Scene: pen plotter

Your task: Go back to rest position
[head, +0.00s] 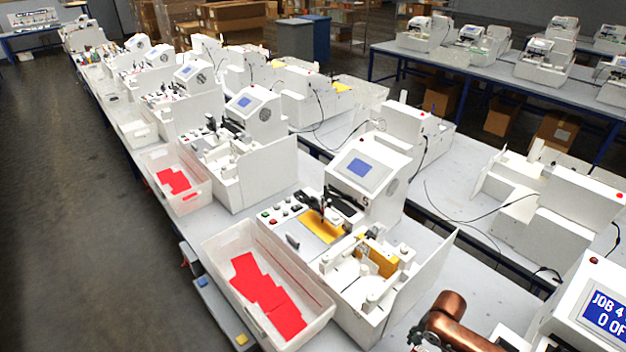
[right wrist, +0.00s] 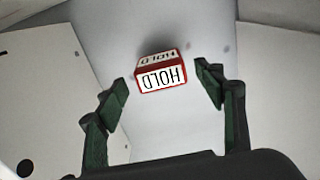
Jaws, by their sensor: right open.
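My right gripper (right wrist: 163,82) is open in the right wrist view, its two dark green fingers spread apart. A small red-edged block (right wrist: 161,78) with white faces reading "HOLD" sits on a grey surface between and beyond the fingertips. I see a gap on each side of it, so the fingers do not touch it. In the head view, only a copper-coloured link of my right arm shows at the bottom right; the right gripper is out of that picture. My left gripper is in neither view.
The nearest white plotter machine (head: 362,180) stands on a long table, a white bin (head: 222,245) with red cards (head: 266,295) beside it. Another machine with a display (head: 606,312) is at the right edge. White panels flank the block in the wrist view. Open floor (head: 90,215) lies left.

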